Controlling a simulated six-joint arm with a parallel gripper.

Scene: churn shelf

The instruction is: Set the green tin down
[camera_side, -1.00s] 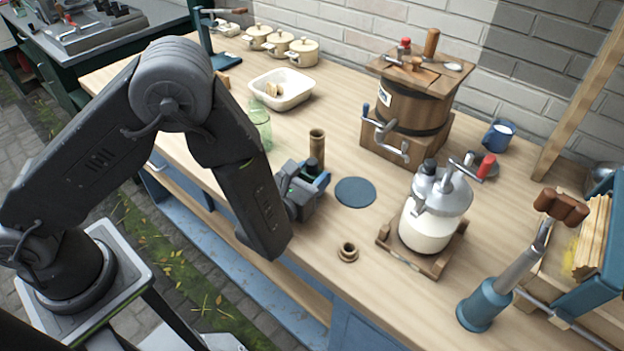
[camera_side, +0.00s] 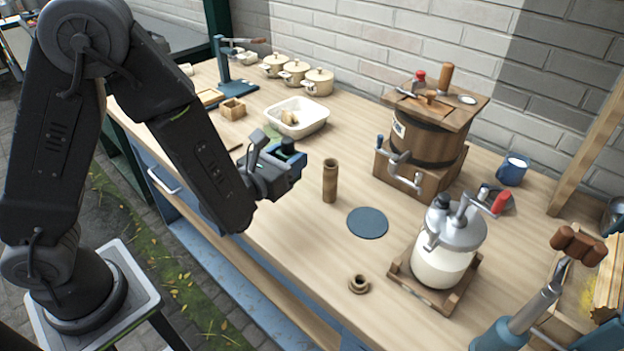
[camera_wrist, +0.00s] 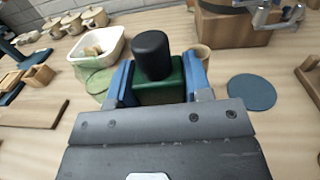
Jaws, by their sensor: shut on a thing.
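My gripper (camera_side: 291,162) is shut on the green tin (camera_wrist: 158,91), a dark green box with a black round cap on top. The tin is upright between the blue fingers in the wrist view. In the side view only its dark cap (camera_side: 287,146) shows clearly; the fingers hide most of the rest. The gripper is over the wooden bench (camera_side: 290,245), left of a tall brown wooden cylinder (camera_side: 330,181). I cannot tell the gap below the tin. A round dark blue mat (camera_side: 367,223) lies bare to the right of the cylinder.
A cream dish (camera_side: 300,120) and a green glass thing (camera_wrist: 96,80), partly hidden in the side view, are behind the gripper. A small brown ring-shaped piece (camera_side: 358,284) lies near the front edge.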

